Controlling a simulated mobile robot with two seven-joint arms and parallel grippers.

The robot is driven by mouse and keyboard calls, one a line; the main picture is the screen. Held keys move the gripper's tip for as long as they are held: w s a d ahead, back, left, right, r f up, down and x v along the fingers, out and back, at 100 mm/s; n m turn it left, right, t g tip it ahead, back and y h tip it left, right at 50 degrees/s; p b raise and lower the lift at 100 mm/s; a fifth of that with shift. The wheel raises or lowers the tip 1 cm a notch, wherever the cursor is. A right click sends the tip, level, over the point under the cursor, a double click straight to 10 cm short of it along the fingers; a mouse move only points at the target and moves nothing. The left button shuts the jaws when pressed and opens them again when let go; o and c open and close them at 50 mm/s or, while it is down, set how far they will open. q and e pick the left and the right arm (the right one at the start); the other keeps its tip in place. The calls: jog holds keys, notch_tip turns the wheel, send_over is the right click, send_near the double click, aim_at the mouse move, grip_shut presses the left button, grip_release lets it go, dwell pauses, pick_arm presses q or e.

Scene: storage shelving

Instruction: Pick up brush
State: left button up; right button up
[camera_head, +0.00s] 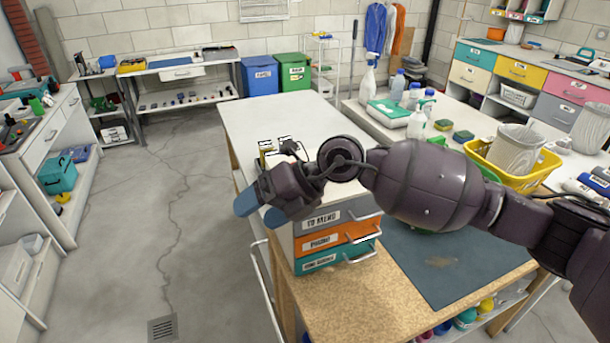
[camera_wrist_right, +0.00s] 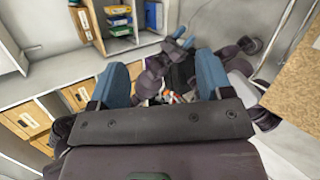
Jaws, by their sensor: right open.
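I cannot make out a brush in either view. My right gripper (camera_head: 260,211) is over the left edge of the workbench (camera_head: 262,108), just left of the small drawer unit (camera_head: 328,240). Its blue fingers also show in the right wrist view (camera_wrist_right: 161,66), spread apart with nothing held between them. My right arm crosses the head view from the right and hides part of the bench and the top of the drawer unit.
A dark mat (camera_head: 445,262) lies right of the drawer unit. A yellow basket (camera_head: 511,176) holds a grey pot (camera_head: 515,148). Several bottles and a green-lidded box (camera_head: 389,112) stand on the back counter. The far white bench top is mostly clear. Open floor (camera_head: 150,215) lies left.

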jog(key=w+d+r+t+h, duration=0.55)
jog(key=w+d+h, duration=0.35)
jog(key=w, duration=0.2)
jog(key=x, duration=0.4)
jog(key=shift+w+a+f+p, duration=0.15)
jog(key=shift+w+p, duration=0.15)
jog(key=shift+p, duration=0.05)
jog(key=shift+p+x, duration=0.3)
jog(key=shift+x, duration=2.4)
jog(key=shift+w, duration=0.1)
jog(key=c, duration=1)
